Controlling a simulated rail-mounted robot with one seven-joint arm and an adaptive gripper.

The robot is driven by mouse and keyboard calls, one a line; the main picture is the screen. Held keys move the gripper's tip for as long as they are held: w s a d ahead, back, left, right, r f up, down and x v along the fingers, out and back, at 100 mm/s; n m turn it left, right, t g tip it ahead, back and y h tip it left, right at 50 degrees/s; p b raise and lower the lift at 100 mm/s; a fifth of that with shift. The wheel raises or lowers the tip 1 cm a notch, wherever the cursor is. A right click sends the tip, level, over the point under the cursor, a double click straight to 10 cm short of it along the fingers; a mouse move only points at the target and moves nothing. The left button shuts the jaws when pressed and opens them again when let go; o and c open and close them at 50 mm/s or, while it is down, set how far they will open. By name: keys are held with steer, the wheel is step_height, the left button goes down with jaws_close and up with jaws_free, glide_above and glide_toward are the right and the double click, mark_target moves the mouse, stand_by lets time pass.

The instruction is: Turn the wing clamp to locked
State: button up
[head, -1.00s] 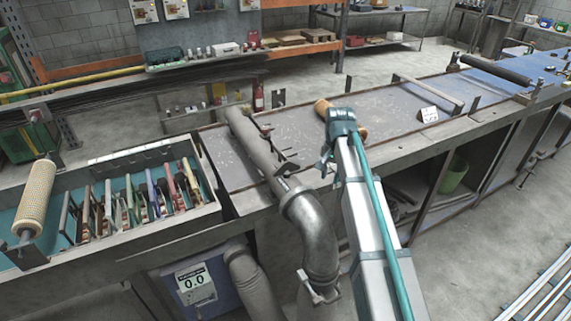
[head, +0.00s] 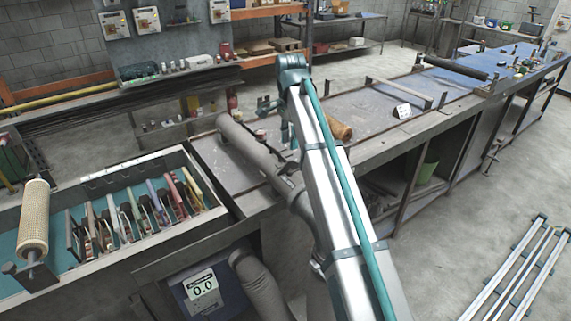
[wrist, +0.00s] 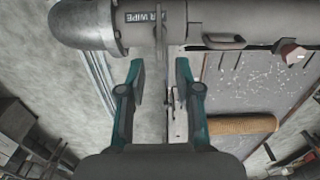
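A grey metal tube (head: 251,146) lies across the bench, with an elbow at its near end. The elbow (wrist: 92,22) shows at the top left of the wrist view, beside a joint with a lettered band (wrist: 140,18). A flat grey handle-like bar (wrist: 224,43) sits along the tube right of the joint; I cannot tell for sure whether it is the wing clamp or its setting. My gripper (wrist: 160,75) is open and empty, its fingertips just below the joint in the wrist view.
A tray of coloured tools (head: 120,262) and another mesh roll (head: 35,215) stand left. The bench beyond the tan roll has clear room.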

mark_target(290, 162)
step_height(290, 162, down, 9)
steer(key=p, duration=0.2)
steer(key=shift+f+p, duration=0.1)
steer(key=shift+p, duration=0.25)
jaws_close()
